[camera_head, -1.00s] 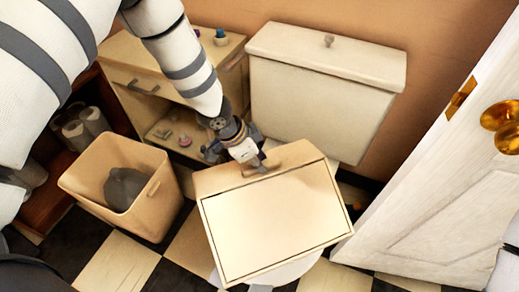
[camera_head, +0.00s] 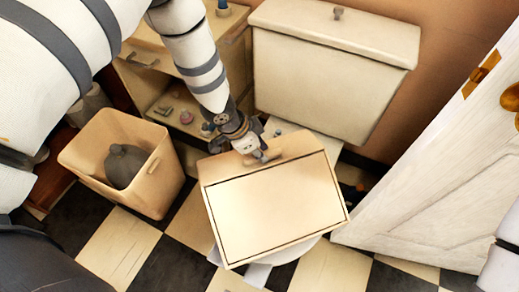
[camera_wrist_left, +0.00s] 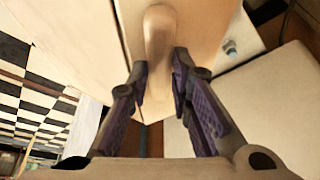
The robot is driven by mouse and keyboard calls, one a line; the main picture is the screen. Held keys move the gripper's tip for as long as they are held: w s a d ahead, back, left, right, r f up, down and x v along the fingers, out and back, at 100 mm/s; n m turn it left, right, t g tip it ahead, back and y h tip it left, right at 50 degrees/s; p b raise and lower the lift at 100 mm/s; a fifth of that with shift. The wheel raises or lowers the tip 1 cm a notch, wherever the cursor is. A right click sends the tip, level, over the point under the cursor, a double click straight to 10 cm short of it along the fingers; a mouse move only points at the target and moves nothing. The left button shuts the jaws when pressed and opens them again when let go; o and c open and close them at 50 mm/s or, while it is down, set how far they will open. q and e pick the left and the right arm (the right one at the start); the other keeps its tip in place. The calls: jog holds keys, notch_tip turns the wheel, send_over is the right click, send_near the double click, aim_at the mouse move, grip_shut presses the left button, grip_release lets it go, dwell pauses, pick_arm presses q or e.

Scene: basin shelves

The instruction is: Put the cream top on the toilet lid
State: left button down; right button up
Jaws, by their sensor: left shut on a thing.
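The cream top (camera_head: 270,205) is a boxy cream piece with a flat panel face and a handle on its far edge. My left gripper (camera_head: 260,154) is shut on that handle, with one finger either side of it in the left wrist view (camera_wrist_left: 158,65). The top is tilted and hangs over the white toilet, hiding most of it. Part of the toilet's rounded white edge (camera_head: 290,252) shows below the top's near edge; I cannot tell whether the two touch. The toilet lid itself is mostly hidden. My right gripper is out of view.
The toilet tank (camera_head: 335,75) stands behind the top. A cream bin (camera_head: 155,180) with a dark bag stands to the left, beside a small open cabinet (camera_head: 190,60). A white door (camera_head: 430,175) stands open at the right. Checkered floor shows in front.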

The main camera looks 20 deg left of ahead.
pick_arm(q)
jog(key=shift+f, duration=0.5)
jog(key=c, duration=1.4)
grip_release()
jog(key=shift+o, duration=0.2)
